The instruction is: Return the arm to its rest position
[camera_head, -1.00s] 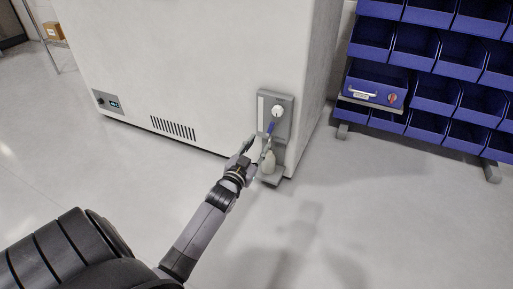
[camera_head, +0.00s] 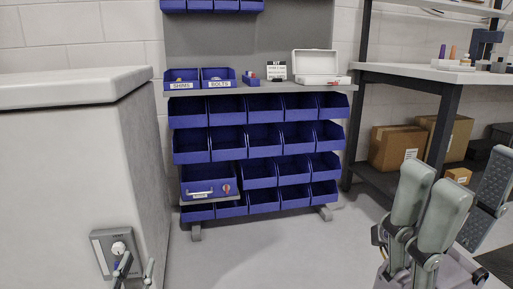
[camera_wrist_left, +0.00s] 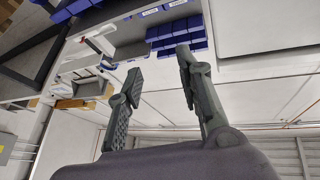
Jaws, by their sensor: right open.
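My left gripper (camera_head: 135,269) is at the bottom left of the head view, partly cut off by the lower edge. It is in front of the grey panel (camera_head: 98,252) with a round white knob (camera_head: 118,247) on the white cabinet. In the left wrist view its two fingers (camera_wrist_left: 160,95) stand wide apart with nothing between them. My right gripper (camera_head: 462,188) is large at the lower right of the head view. Its grey fingers point up and are open and empty. Most of both arms is out of view.
A rack of blue bins (camera_head: 265,127) stands in the middle, with a drawer (camera_head: 205,190) and a white case (camera_head: 315,64). A dark-framed shelf (camera_head: 445,92) with cardboard boxes (camera_head: 398,148) stands behind my right gripper. Floor is clear before the rack.

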